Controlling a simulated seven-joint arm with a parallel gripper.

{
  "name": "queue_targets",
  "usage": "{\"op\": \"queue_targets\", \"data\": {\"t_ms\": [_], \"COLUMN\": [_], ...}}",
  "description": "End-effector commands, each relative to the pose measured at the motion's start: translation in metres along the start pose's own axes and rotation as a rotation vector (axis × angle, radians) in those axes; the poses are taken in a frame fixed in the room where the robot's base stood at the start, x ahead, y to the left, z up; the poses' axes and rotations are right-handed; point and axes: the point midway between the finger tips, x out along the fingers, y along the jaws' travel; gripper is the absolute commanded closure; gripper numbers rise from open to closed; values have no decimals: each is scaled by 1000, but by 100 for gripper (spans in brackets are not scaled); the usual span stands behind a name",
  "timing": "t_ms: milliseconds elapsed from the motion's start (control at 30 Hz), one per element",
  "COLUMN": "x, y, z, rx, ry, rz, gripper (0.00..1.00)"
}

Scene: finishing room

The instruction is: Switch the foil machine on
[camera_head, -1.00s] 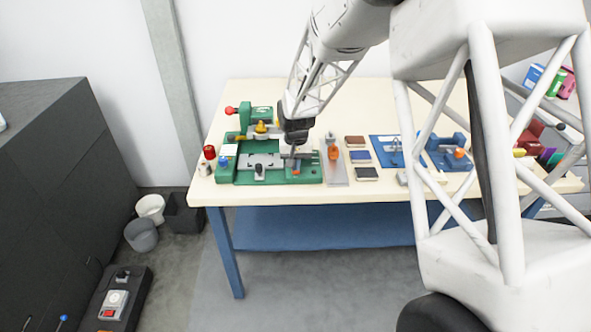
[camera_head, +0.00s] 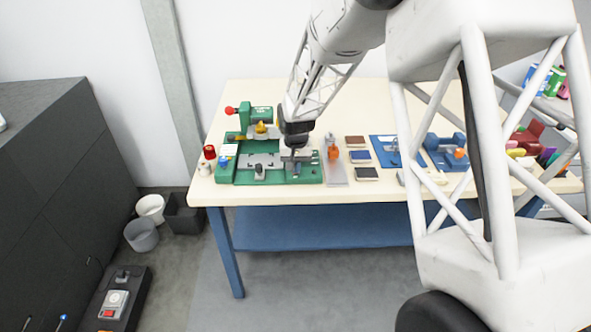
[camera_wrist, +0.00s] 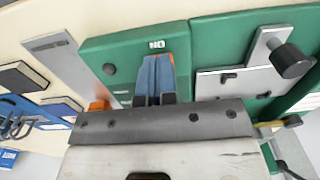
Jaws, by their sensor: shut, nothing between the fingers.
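The green foil machine (camera_head: 226,172) stands at the left end of the cream table, with a grey metal bed (camera_head: 262,161) in front. In the wrist view its green block (camera_wrist: 115,57) carries a small white label (camera_wrist: 157,44) that reads ON upside down. My gripper (camera_head: 296,160) is shut and empty, low over the machine's front right part. In the wrist view my gripper's fingertips (camera_wrist: 155,75) lie just below the label. A narrow orange strip (camera_wrist: 173,62), apparently the switch, shows beside them; the rest is hidden. I cannot tell whether they touch it.
A grey plate with an orange handle (camera_head: 333,152) stands close to the right of the machine. Several dark pads and blue fixtures (camera_head: 384,150) lie further right. A red knob (camera_head: 230,110) sticks out at the machine's back left.

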Motion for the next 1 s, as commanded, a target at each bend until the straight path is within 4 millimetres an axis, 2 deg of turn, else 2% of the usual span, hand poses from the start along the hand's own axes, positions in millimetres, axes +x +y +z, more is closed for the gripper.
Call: {"op": "queue_targets", "data": {"t_ms": [433,1000], "x": [1,-30], "y": [0,0], "z": [0,0], "rx": [0,0], "ry": [0,0], "rz": [0,0], "gripper": [100,100]}}
